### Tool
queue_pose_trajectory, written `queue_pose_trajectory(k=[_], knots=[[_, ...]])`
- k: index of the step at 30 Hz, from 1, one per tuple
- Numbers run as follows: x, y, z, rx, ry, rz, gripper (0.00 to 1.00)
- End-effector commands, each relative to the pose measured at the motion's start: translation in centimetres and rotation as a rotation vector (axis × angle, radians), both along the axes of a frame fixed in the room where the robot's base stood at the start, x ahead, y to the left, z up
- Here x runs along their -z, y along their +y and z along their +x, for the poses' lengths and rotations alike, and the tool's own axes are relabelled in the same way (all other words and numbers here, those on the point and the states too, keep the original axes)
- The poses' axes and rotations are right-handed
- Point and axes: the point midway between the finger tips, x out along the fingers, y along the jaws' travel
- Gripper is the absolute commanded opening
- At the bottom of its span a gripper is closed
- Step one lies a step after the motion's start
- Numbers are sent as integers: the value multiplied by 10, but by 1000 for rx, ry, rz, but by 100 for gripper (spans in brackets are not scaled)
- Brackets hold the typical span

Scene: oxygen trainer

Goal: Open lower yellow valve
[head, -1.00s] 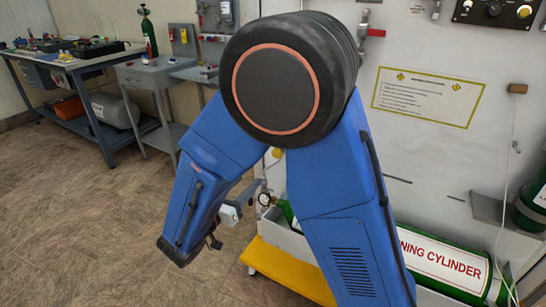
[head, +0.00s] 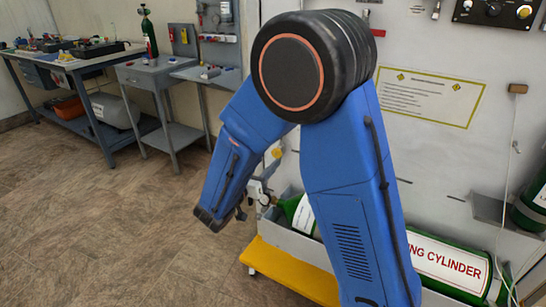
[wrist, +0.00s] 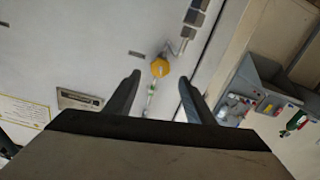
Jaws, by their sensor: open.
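A round yellow valve knob (wrist: 160,67) shows in the wrist view, on a pale panel with thin metal piping around it. My gripper (wrist: 160,77) is open. The knob appears between and just beyond its two dark fingertips in the picture, and no contact shows. The exact gap in depth cannot be told. In the head view a small yellow knob (head: 277,153) shows on the panel beside my blue arm. I cannot tell whether it is the same one. My arm hides much of the panel there.
A green training cylinder (head: 445,262) lies low at the right, above a yellow base (head: 290,270). A notice (head: 428,97) is on the panel. Grey side tables (head: 150,75) and a workbench (head: 75,60) stand at the left. The floor at the left is clear.

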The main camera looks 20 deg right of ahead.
Motion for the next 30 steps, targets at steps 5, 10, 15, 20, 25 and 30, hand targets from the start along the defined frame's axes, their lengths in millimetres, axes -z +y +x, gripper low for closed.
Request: queue_pose_trajectory(k=[5,10,15,20,25,30], knots=[[0,-19,18,3,0,0,49],[0,-31,31,2,0,0,49],[0,-38,38,1,1,1,49],[0,-39,39,0,1,1,49],[0,-39,39,0,1,1,46],[0,-39,39,0,1,1,8]])
